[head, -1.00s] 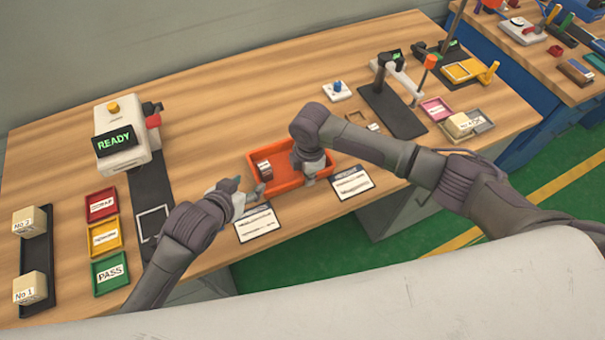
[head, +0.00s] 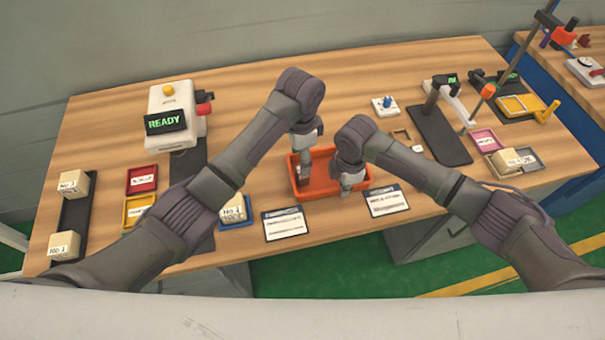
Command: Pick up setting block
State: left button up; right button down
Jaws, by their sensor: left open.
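The orange tray (head: 362,176) sits near the front middle of the bench. A small dark block with a white label, likely the setting block, lay at its left end a second ago. It is now hidden behind my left gripper or too small to make out. My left gripper (head: 303,174) points down at the tray's left end, open; I cannot tell whether the block is between its fingers. My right gripper (head: 348,186) points down at the tray's front right side. Its fingertips are too small to read.
Label cards (head: 286,224) and (head: 388,200) lie in front of the tray. Pale blocks stand in a black rack (head: 72,215) at the left, and another block (head: 233,209) shows beside my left arm. A READY machine (head: 177,115) stands back left.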

pick_arm(q)
notch_tip(320, 180, down, 9)
jog(key=shift+w+d+r, duration=0.1)
jog(key=shift+w+d, duration=0.05)
jog(key=shift+r, duration=0.1)
grip_shut()
dwell(0.4)
